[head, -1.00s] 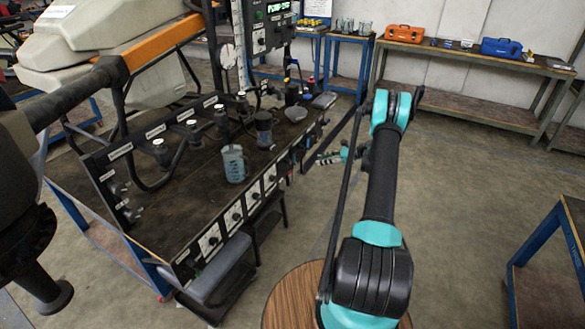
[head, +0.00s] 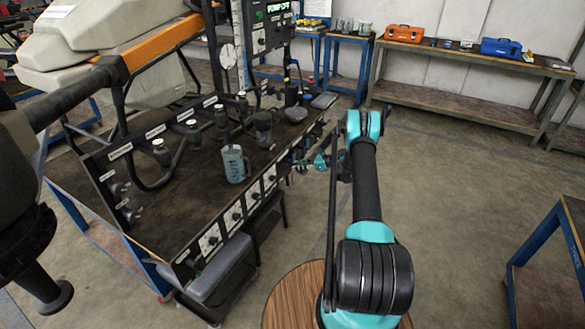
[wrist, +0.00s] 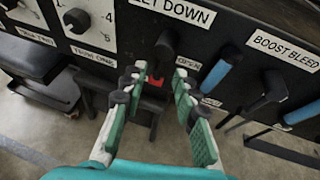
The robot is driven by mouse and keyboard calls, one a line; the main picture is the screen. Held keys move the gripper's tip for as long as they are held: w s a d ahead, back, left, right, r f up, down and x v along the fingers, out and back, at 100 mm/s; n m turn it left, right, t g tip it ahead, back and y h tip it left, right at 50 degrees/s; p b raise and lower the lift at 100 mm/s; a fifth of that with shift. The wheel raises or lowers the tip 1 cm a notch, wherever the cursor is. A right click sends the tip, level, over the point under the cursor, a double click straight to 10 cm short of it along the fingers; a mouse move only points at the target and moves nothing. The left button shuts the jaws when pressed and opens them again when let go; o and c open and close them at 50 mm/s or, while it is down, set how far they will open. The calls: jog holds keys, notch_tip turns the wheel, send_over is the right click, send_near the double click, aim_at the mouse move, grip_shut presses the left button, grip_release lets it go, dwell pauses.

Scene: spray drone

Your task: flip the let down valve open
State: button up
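The LET DOWN label (wrist: 172,10) is on the black panel at the top of the wrist view. Below it, a dark valve lever (wrist: 163,48) points down, with a small red part (wrist: 155,80) showing under it. An OPEN label (wrist: 188,63) is just to its right. My gripper (wrist: 155,92) is open, its two teal fingers reaching to either side of the lever. I cannot tell whether either finger touches it. In the head view my gripper (head: 312,163) is at the bench's front panel, and the valve is too small to make out there.
A blue handle (wrist: 222,68) sticks out right of the OPEN label. Farther right are a black lever (wrist: 265,95) and another blue handle (wrist: 302,112) near BOOST BLEED. Numbered dials (wrist: 75,20) are left. A jug (head: 235,163) stands on the bench (head: 150,215).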

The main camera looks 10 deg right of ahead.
jog(key=shift+x, duration=1.9)
jog(key=shift+c, duration=0.5)
grip_shut()
